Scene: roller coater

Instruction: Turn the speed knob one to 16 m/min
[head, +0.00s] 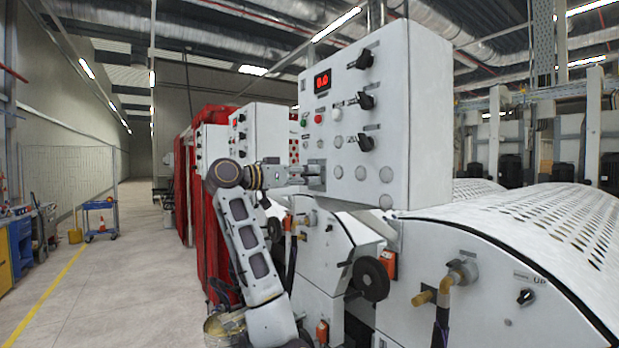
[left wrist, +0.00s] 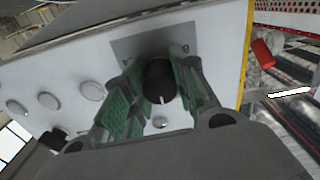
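A white control box (head: 421,116) carries a red display (head: 322,81) that reads 0.0. My left gripper (head: 311,173) is at the lower left of its front panel. In the left wrist view a black knob (left wrist: 159,80) with a white pointer mark sits on a grey plate (left wrist: 124,48), between the green-padded fingers of my left gripper (left wrist: 157,65). The fingers are open around the knob; I cannot tell whether a pad touches it. In the head view the gripper hides this knob. Its label is not readable. My right gripper is not in view.
A black handwheel (head: 371,279) and perforated white covers (head: 540,215) are below and right.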

